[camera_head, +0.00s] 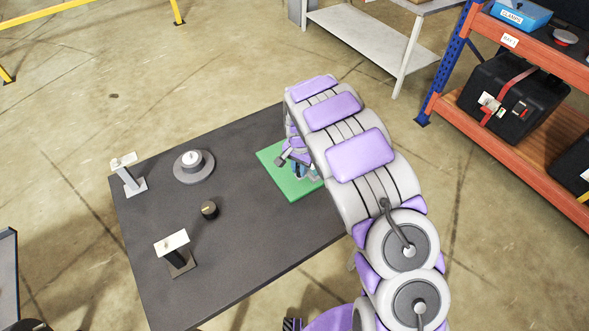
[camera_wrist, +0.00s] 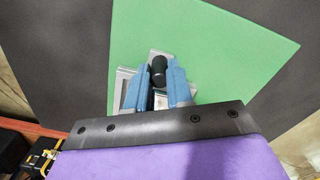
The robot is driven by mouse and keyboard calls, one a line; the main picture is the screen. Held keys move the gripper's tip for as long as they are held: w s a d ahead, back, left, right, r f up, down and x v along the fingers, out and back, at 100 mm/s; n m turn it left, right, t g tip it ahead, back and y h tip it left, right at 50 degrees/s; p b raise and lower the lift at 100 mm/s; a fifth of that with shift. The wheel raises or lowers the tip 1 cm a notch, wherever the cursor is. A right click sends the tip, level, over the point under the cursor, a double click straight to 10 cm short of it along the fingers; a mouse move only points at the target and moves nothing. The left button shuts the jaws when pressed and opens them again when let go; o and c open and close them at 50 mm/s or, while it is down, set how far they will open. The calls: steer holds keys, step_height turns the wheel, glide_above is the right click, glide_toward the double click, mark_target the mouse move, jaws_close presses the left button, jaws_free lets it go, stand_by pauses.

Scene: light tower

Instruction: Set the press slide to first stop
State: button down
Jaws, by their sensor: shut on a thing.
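The press slide shows in the wrist view as a silver metal piece (camera_wrist: 123,88) with a black knob (camera_wrist: 158,66), on a green mat (camera_wrist: 215,55). My gripper (camera_wrist: 159,73) has its two blue fingers on either side of the knob and is shut on it. The fingers hide much of the slide, so its stops and exact position cannot be told. In the head view, the green mat (camera_head: 274,172) lies at the right part of the dark table, and my arm covers most of the slide and gripper.
The dark table (camera_head: 240,235) also holds a round grey base with a white knob (camera_head: 192,160), a small black dial (camera_head: 209,209) and two white-topped posts (camera_head: 124,160) (camera_head: 173,243). An orange shelf (camera_head: 500,165) with a black case (camera_head: 513,95) stands at right. The table's front middle is clear.

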steer(key=c, duration=1)
jaws_free()
steer(key=shift+a, duration=0.35)
steer(key=shift+d, duration=0.1)
steer(key=shift+d, duration=0.1)
steer(key=shift+r, duration=0.2)
step_height(320, 180, up, 17)
steer(key=p, duration=0.2)
steer(key=shift+a, duration=0.2)
